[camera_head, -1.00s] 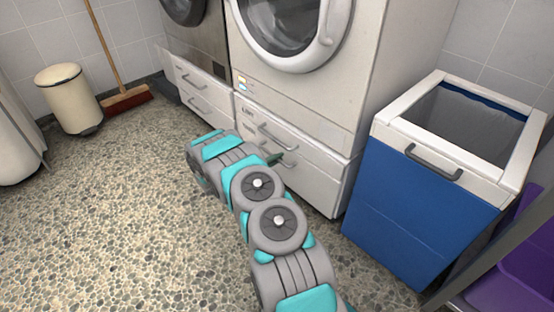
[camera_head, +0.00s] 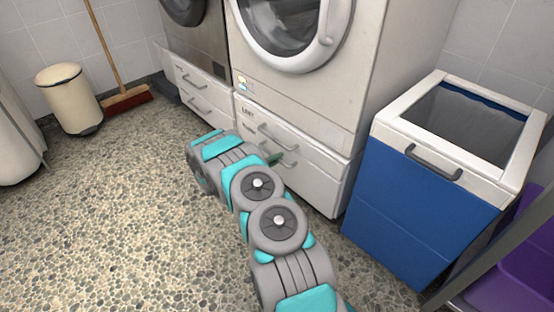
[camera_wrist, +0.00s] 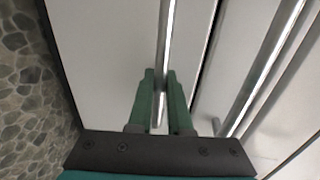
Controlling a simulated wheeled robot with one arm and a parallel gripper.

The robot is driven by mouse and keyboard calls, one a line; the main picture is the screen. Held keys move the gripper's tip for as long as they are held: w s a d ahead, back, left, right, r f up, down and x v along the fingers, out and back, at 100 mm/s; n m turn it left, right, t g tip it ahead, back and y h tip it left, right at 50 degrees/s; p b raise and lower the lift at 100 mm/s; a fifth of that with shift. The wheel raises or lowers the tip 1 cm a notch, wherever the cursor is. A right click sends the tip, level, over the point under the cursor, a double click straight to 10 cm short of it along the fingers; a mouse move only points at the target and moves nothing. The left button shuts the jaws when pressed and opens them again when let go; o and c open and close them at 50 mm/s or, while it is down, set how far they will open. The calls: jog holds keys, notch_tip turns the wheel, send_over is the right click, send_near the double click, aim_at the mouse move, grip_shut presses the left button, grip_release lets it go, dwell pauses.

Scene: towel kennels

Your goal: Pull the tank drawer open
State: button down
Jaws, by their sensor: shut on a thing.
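Two white drawers sit one above the other under the white front-loading machine. The upper drawer (camera_head: 312,145) has a label that seems to read "LINT" and a grey bar handle (camera_head: 276,137). The lower drawer (camera_head: 318,190) looks closed; I see no readable label on it, and my arm hides its left part. My gripper (camera_wrist: 160,98) is shut on the lower drawer's bar handle (camera_wrist: 166,40), with a green finger on each side of the bar. The upper drawer's handle (camera_wrist: 265,70) runs to the right in the wrist view, clear of the fingers.
A blue bin with a white rim (camera_head: 386,128) stands right of the machine. A darker machine with its own drawers (camera_head: 203,100) stands to the left. A cream pedal bin (camera_head: 68,98) and a broom (camera_head: 126,100) are at the back left. The pebbled floor (camera_head: 110,220) is clear.

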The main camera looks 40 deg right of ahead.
jog(key=f+p+v, duration=0.2)
jog(key=f+v, duration=0.1)
jog(key=v, duration=1.5)
jog(key=a+f+p+v, duration=0.1)
jog(key=f+p+v, duration=0.2)
jog(key=v, duration=1.6)
jog(key=shift+a+f, duration=0.4)
jog(key=shift+f, duration=0.4)
jog(key=shift+w, duration=0.1)
jog(key=c, duration=0.8)
grip_release()
jog(key=shift+c, duration=0.2)
jog(key=v, duration=0.7)
jog(key=shift+a, duration=0.45)
jog(key=shift+r, duration=0.1)
